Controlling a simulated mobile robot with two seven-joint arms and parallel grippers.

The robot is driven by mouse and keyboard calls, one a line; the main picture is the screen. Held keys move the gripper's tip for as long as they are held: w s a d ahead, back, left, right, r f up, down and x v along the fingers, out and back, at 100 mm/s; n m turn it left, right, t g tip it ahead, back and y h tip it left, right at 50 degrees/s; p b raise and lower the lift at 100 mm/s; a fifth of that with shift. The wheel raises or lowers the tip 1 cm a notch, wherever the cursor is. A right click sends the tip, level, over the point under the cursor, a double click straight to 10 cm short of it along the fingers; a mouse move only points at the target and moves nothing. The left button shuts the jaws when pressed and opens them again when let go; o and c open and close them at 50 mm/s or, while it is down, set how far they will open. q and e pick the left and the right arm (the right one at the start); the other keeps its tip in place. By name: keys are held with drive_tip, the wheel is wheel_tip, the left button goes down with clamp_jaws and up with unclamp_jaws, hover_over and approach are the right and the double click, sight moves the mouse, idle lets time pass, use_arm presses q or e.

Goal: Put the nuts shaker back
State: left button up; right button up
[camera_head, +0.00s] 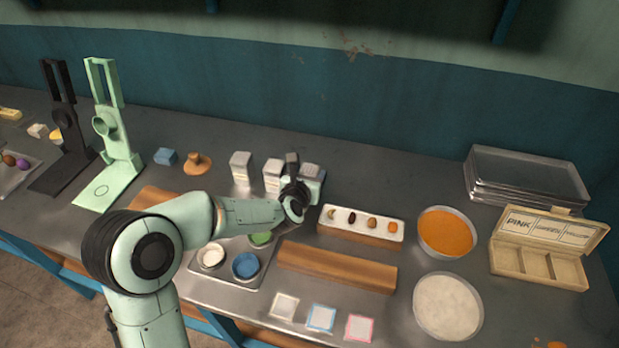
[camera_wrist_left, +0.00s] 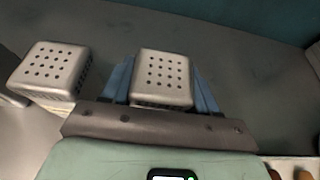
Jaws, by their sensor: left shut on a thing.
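Three whitish box-shaped shakers with pierced metal tops are in a row at the back of the table in the head view. The left one (camera_head: 241,168) and the middle one (camera_head: 272,176) stand free. My left gripper (camera_head: 308,183) is shut on the right-hand shaker (camera_head: 311,170), which is upright. In the left wrist view its pierced top (camera_wrist_left: 162,78) sits between the blue fingers, with another shaker (camera_wrist_left: 52,70) apart to the left. I cannot read the labels, and cannot tell whether the held shaker touches the table. My right gripper is not in view.
A white tray with several nuts (camera_head: 361,221) lies right of the gripper. Beyond it are an orange-filled bowl (camera_head: 446,233), a white-filled bowl (camera_head: 447,306), an open wooden box (camera_head: 540,250) and stacked metal trays (camera_head: 526,180). The table behind the shakers is clear.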

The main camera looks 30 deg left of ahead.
use_arm(q)
drive_tip(key=shift+f, duration=0.2)
drive_tip(key=shift+f, duration=0.15)
drive_tip(key=o, duration=1.1)
drive_tip(key=shift+o, duration=0.2)
drive_tip(key=shift+r, duration=0.2)
drive_tip(key=shift+s+d+r, duration=0.1)
drive_tip(key=shift+s+r, duration=0.05)
drive_tip(key=shift+s, duration=0.2)
drive_tip(key=b+v, duration=0.1)
drive_tip(key=v, duration=1)
drive_tip(key=shift+s, duration=0.15)
